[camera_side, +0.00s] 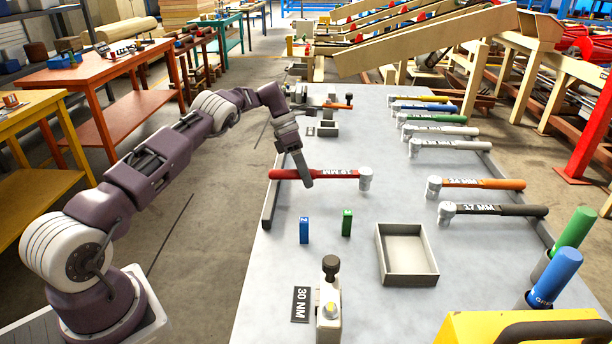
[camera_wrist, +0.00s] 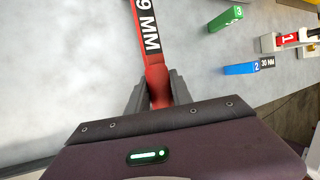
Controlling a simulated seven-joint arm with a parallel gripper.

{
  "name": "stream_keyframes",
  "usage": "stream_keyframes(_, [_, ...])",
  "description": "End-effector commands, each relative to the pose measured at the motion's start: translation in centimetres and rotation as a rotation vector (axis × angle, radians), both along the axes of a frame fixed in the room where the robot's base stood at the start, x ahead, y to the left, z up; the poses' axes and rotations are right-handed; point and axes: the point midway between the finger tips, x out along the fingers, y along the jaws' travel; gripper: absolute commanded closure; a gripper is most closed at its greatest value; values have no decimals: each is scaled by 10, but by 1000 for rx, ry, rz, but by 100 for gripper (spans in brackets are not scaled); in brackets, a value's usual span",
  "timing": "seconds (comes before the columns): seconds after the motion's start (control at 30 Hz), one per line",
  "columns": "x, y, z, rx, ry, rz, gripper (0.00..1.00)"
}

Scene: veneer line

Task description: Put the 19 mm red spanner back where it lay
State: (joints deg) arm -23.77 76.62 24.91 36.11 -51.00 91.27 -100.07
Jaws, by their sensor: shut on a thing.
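The red spanner (camera_side: 330,174) has a pale round head (camera_side: 365,178) that points right in the side view. Its handle carries a dark label, and "9 MM" of it reads in the wrist view (camera_wrist: 148,35). My gripper (camera_side: 307,182) is shut on the red handle, left of the label. In the wrist view the handle runs between both fingers (camera_wrist: 158,95), and the head is out of frame. I cannot tell whether the spanner touches the grey table (camera_side: 300,265) or hangs just above it.
Along the table's right side lie several spanners, among them a green one (camera_side: 440,131), an orange one (camera_side: 485,183) and a black one (camera_side: 500,210). A blue block (camera_side: 304,230), green block (camera_side: 346,222) and empty tray (camera_side: 433,275) stand nearer.

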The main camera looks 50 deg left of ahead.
Motion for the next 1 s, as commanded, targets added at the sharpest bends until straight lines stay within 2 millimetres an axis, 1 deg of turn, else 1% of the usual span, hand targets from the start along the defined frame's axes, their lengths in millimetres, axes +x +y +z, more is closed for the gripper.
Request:
stream_keyframes(0.17, [0,0,0,-1,-1,0,100])
stream_keyframes(0.63, [0,0,-11,-2,-1,0,100])
stream_keyframes(0.87, [0,0,-11,-1,-2,0,100])
stream_keyframes(0.9, [0,0,-11,-1,-2,0,68])
stream_keyframes(0.97, [0,0,-11,-1,-1,0,56])
stream_keyframes(1.0, [0,0,-11,-1,-1,0,48])
